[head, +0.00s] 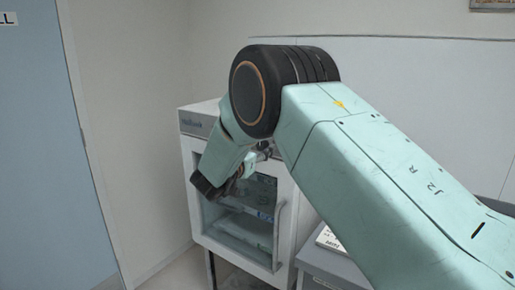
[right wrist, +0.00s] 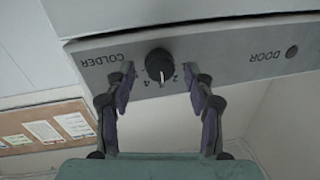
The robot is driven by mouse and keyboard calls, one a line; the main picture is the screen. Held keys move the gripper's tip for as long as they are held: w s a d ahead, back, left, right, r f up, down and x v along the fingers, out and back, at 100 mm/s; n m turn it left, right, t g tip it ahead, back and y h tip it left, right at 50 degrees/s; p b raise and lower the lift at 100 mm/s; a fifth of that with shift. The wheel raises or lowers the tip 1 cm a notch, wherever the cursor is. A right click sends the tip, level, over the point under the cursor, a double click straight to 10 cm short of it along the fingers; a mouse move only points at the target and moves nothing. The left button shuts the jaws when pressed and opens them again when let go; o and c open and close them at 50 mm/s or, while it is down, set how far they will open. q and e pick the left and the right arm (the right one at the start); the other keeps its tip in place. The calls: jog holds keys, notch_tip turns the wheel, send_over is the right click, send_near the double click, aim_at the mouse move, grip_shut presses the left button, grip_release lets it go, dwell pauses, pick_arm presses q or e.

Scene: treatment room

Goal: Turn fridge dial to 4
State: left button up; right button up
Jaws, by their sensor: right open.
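The fridge (head: 190,123) is a white cabinet with a glass door, partly hidden behind my right arm in the head view. Its grey control panel (right wrist: 220,62) appears upside down in the right wrist view. The black round dial (right wrist: 158,63) has a white pointer mark toward the lower side of the picture, with small digits around it; I cannot tell for certain which digit it points at. My right gripper (right wrist: 158,80) is open, its fingers on either side of the dial with gaps visible. It holds nothing. My left gripper is not in view.
The panel also carries the word COLDER and a round grey spot (right wrist: 292,52) beside the word DOOR. A vertical handle (head: 279,232) is on the fridge door. A grey cabinet (head: 325,268) stands right of the fridge. A board with papers (right wrist: 45,130) hangs on a wall.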

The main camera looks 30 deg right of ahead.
jog(key=shift+w+f, duration=0.1)
jog(key=shift+c, duration=0.8)
jog(key=shift+d, duration=0.25)
jog(key=c, duration=0.5)
jog(key=shift+a, duration=0.2)
jog(key=shift+c, duration=1.3)
jog(key=shift+d, duration=0.1)
grip_shut()
jog(key=shift+f, duration=0.1)
